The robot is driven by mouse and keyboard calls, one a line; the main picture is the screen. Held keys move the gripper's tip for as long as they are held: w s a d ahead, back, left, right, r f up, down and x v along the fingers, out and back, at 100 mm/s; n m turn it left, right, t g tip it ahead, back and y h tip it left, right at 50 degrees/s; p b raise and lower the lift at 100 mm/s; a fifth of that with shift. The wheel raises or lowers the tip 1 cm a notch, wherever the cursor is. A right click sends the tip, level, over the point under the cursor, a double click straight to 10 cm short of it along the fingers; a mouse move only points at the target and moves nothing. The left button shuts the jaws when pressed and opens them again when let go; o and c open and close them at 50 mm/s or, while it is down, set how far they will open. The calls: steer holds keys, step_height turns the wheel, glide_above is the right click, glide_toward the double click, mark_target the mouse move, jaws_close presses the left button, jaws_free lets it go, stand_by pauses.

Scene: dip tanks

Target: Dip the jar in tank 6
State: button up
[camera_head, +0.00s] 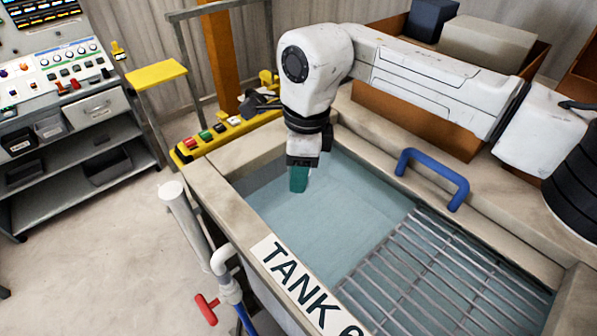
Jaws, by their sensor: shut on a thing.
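Tank 6 (206,177) is a beige-walled tank of pale blue-green liquid, with a "TANK 6" label (303,287) on its near rim. My gripper (302,164) points down over the far left part of the tank, inside its walls. It is shut on a teal-green thing, taken to be the jar (299,180). The jar's upper part is hidden by my gripper. Its lower end shows against the liquid; I cannot tell whether it touches or enters the surface.
A metal grate (430,275) covers the tank's right part. A blue handle (432,175) rises from the back rim. A yellow button panel (225,135) runs along the far left edge. A pipe with a red valve handle (207,308) stands at the near left. A control desk (70,80) is farther left.

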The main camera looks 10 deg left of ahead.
steer(key=shift+r+p, duration=1.15)
steer(key=shift+r, duration=1.25)
steer(key=shift+f, duration=0.1)
